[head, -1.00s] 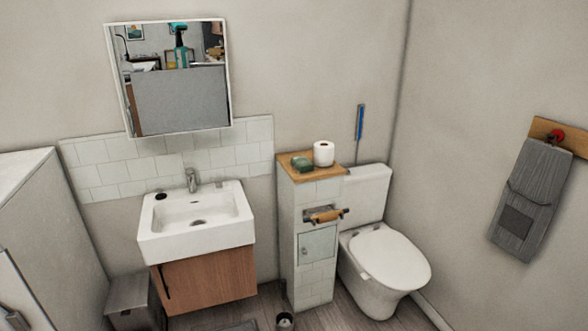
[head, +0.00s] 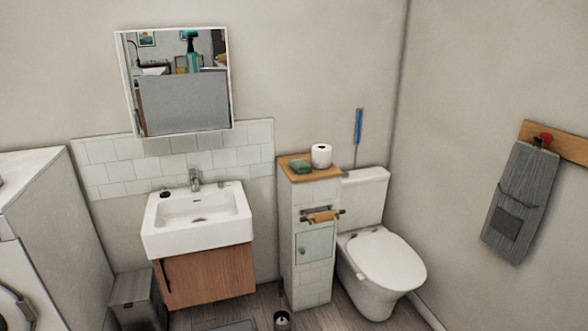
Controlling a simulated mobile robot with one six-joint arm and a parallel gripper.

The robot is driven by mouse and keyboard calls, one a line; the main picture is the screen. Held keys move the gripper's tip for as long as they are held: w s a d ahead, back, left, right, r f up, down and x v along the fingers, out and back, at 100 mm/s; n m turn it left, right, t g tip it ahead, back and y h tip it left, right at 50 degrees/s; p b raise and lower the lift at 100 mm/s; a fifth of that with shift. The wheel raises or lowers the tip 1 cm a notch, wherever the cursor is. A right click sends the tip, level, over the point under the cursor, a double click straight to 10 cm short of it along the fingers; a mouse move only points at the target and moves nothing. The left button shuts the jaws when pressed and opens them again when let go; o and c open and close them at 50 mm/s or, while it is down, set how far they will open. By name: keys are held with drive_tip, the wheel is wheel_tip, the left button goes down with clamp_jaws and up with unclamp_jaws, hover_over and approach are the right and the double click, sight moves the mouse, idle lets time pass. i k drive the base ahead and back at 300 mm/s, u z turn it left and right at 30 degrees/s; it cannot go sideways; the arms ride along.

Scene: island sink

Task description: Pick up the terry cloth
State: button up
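A grey towel (head: 517,200), the likeliest terry cloth, hangs from a red hook (head: 543,140) on a wooden board on the right wall. It hangs down flat, with a darker square patch low on it. A small green item (head: 301,166), which may be a folded cloth or a sponge, lies on the wooden top of the narrow tiled cabinet. I cannot tell its material. My gripper is not in view.
A white sink (head: 197,216) on a wooden vanity stands left of the tiled cabinet (head: 304,240). A toilet (head: 381,262) stands between that cabinet and the right wall. A toilet roll (head: 321,155) stands on the cabinet. A bin (head: 135,298) and washing machine (head: 12,290) are at left.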

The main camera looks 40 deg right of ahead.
sight(300, 164)
drive_tip(key=z, duration=0.1)
drive_tip(key=i, duration=0.9)
drive_tip(key=u, duration=0.05)
